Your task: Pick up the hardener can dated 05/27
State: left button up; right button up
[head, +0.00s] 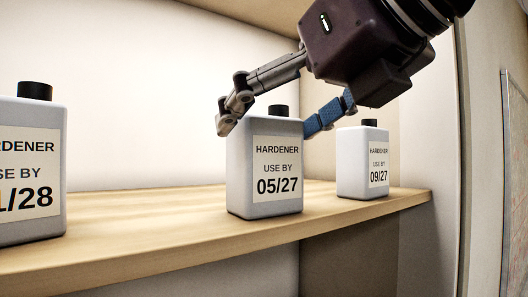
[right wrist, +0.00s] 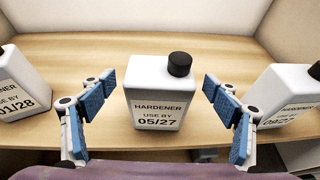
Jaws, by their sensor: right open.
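The hardener can labelled 05/27 (head: 264,165) stands upright on the shelf, white with a black cap, in the middle of the head view. It also shows in the right wrist view (right wrist: 157,95), between the two fingers. My right gripper (head: 265,122) comes in from the upper right and is open. Its blue-padded fingers (right wrist: 158,98) are on either side of the can, with a visible gap on each side in the right wrist view. My left gripper does not show.
A can labelled 09/27 (head: 362,160) stands to the right, close to my right gripper's finger in the picture. A can ending in 1/28 (head: 32,165) stands at the left, cut off in the head view. The wooden shelf (head: 150,225) is bare between the left and middle cans.

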jog(key=shift+p+x, duration=0.3)
jog(key=shift+x, duration=0.9)
jog(key=c, duration=1.5)
jog(key=shift+c, duration=0.9)
jog(key=shift+r, duration=0.2)
